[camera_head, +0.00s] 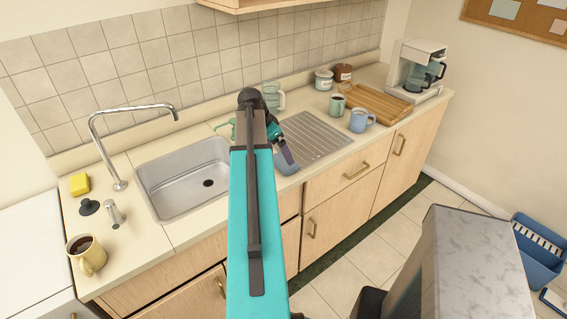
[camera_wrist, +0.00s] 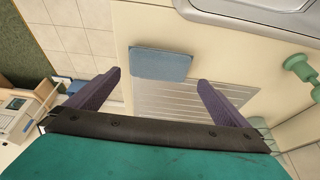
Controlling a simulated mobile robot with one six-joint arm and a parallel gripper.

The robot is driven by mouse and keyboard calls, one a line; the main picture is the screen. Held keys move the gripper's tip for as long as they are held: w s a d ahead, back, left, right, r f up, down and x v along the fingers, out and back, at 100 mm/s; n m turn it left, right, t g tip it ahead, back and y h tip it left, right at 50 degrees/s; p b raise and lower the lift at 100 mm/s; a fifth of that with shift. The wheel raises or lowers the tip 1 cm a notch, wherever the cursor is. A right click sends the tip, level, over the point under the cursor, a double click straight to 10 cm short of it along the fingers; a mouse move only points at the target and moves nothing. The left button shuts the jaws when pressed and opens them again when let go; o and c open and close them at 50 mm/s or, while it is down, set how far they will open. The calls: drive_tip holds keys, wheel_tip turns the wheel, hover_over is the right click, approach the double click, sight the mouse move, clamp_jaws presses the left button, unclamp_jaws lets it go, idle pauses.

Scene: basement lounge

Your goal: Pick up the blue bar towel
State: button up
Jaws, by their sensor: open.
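The blue bar towel (camera_wrist: 160,65) is a small folded blue-grey rectangle. It lies on the counter between the sink and the ribbed drainboard in the wrist view. In the head view part of the towel (camera_head: 286,166) shows just beyond my arm, near the counter's front edge. My gripper (camera_wrist: 159,79) is open and empty, with its dark purple fingers on either side of the towel's near part in the wrist view. It also shows in the head view (camera_head: 288,155), over the towel. I cannot tell the height gap.
The steel sink (camera_head: 190,185) is left of my arm. The ribbed drainboard (camera_head: 318,138) is to the right, with a green mug (camera_head: 337,105), a blue mug (camera_head: 360,121) and a wooden tray (camera_head: 377,103) beyond. A green item (camera_wrist: 300,68) stands at the wrist view's right.

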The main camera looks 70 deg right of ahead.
sight(283, 160)
drive_tip(key=shift+s+d+f, duration=0.1)
drive_tip(key=shift+d+f, duration=0.05)
drive_tip(key=shift+f, duration=0.2)
drive_tip(key=shift+f, duration=0.15)
drive_tip(key=shift+p+x, duration=1.45)
drive_tip(key=shift+x, duration=1)
drive_tip(key=c, duration=0.7)
drive_tip(key=shift+c, duration=0.2)
